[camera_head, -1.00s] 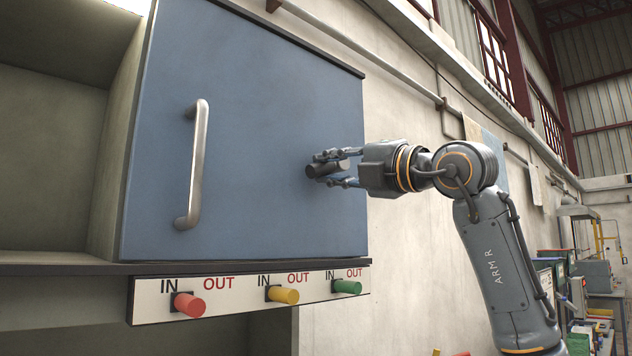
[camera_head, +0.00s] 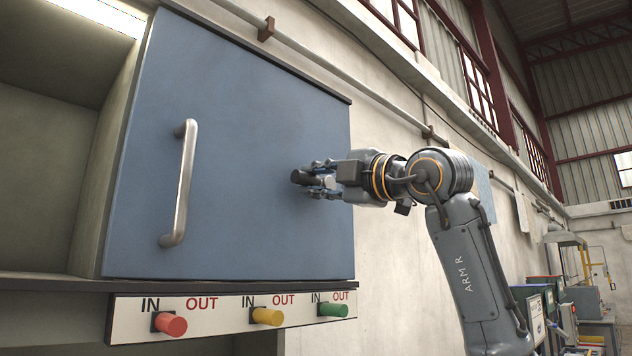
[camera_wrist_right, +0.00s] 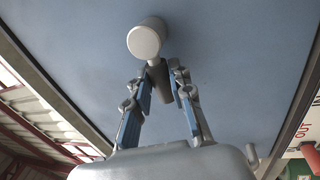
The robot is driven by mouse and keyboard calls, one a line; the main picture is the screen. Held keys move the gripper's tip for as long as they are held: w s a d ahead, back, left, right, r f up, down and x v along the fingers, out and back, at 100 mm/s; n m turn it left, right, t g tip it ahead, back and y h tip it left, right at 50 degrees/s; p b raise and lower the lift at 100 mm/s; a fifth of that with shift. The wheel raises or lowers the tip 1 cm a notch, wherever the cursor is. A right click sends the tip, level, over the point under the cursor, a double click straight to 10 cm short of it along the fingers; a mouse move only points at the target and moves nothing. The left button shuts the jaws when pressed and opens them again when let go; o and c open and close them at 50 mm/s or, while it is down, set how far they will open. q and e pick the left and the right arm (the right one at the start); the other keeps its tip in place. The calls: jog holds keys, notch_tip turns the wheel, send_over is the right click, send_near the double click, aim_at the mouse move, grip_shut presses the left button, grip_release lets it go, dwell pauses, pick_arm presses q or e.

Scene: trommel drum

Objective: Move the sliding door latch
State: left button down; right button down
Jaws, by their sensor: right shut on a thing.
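The latch is on the right part of the blue sliding door (camera_head: 240,130). Its dark rounded end (camera_head: 302,177) shows at my right gripper's fingertips in the head view. In the right wrist view the latch has a pale round end (camera_wrist_right: 145,40) and a grey lever (camera_wrist_right: 159,82) running down between the blue fingers. My right gripper (camera_head: 318,180) is shut on the latch lever, close in front of the door; its fingers also show in the right wrist view (camera_wrist_right: 160,90). The fingers partly hide the latch in the head view. My left gripper is not in view.
A vertical metal handle (camera_head: 181,185) stands on the door's left part. Below the door, a white panel (camera_head: 225,315) carries red (camera_head: 171,324), yellow (camera_head: 267,316) and green (camera_head: 333,310) IN/OUT knobs. An open compartment (camera_head: 45,180) lies to the left.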

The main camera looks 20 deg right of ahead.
jog(key=shift+r, duration=0.1)
jog(key=c, duration=1.2)
grip_release()
jog(key=shift+o, duration=0.2)
jog(key=v, duration=1.2)
